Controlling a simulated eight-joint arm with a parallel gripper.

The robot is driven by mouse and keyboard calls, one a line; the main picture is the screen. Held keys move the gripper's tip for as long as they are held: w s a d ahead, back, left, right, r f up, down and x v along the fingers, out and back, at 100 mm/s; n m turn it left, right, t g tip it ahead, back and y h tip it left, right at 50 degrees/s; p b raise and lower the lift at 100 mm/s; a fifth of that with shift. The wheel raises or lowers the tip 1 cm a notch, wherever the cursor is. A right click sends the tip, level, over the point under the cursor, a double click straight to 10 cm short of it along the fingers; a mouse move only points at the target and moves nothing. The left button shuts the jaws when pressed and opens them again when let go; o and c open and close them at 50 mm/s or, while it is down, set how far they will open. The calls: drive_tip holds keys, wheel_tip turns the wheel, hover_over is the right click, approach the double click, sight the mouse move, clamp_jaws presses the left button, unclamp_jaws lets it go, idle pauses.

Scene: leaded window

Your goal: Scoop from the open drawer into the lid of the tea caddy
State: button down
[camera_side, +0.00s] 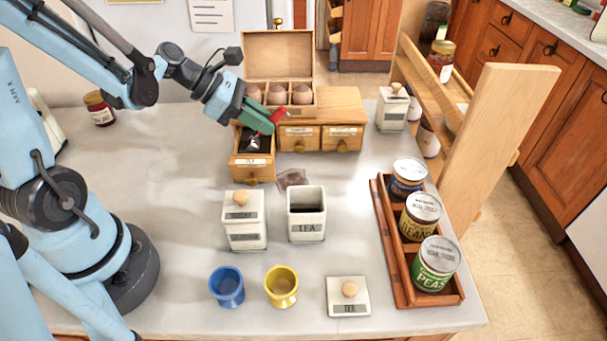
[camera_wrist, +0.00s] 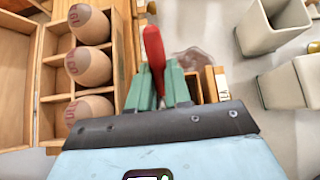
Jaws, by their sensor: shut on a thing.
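My gripper (camera_side: 266,117) is shut on a red-handled tool (camera_side: 280,113), likely the scoop, above the open drawer (camera_side: 253,172). The red handle (camera_wrist: 153,48) stands between my green fingers (camera_wrist: 161,88) in the wrist view. The drawer holds dark loose stuff; a small shiny part shows in it under my gripper, and the tool's working end is mostly hidden. The tea caddy (camera_side: 306,222) stands lidless at mid-counter, dark inside. Its lid (camera_side: 348,306), white with a wooden knob and a TEA label, lies knob up at the front.
A wooden box (camera_side: 278,52) of brown eggs sits on the drawer unit (camera_side: 340,105). A lidded white canister (camera_side: 244,232), a blue cup (camera_side: 227,287), a yellow cup (camera_side: 281,287) and a clear bag (camera_side: 292,178) stand or lie nearby. A tray (camera_side: 398,277) of cans is at right.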

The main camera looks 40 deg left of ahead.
sight(278, 109)
drive_tip(key=shift+w+d+r+g+y, duration=0.15)
drive_tip(key=shift+r+g+y, duration=0.05)
drive_tip(key=shift+r, duration=0.3)
drive_tip(key=shift+w+d+r+g+y, duration=0.1)
drive_tip(key=shift+d+r+g+y, duration=0.1)
drive_tip(key=shift+r, duration=0.25)
drive_tip(key=shift+w+d+r+g+y, duration=0.3)
drive_tip(key=shift+r+g+y, duration=0.1)
drive_tip(key=shift+r, duration=0.1)
drive_tip(key=shift+w+d+r+g+y, duration=0.3)
drive_tip(key=shift+r+g+y, duration=0.1)
drive_tip(key=shift+r, duration=0.1)
drive_tip(key=shift+w+d+r+g+y, duration=0.4)
drive_tip(key=shift+r+g+y, duration=0.05)
drive_tip(key=shift+g+y, duration=0.4)
drive_tip(key=shift+w+d+r+g+y, duration=0.35)
drive_tip(key=shift+w+r+g+y, duration=0.1)
drive_tip(key=shift+g+y, duration=0.4)
drive_tip(key=s+d, duration=0.2)
drive_tip(key=d, duration=0.8)
drive_tip(key=s+d, duration=0.2)
drive_tip(key=d, duration=0.9)
drive_tip(key=s+a+r+t+h, duration=0.2)
drive_tip(key=s+a+t+h, duration=0.3)
drive_tip(key=t+h, duration=0.4)
drive_tip(key=shift+a+r, duration=0.25)
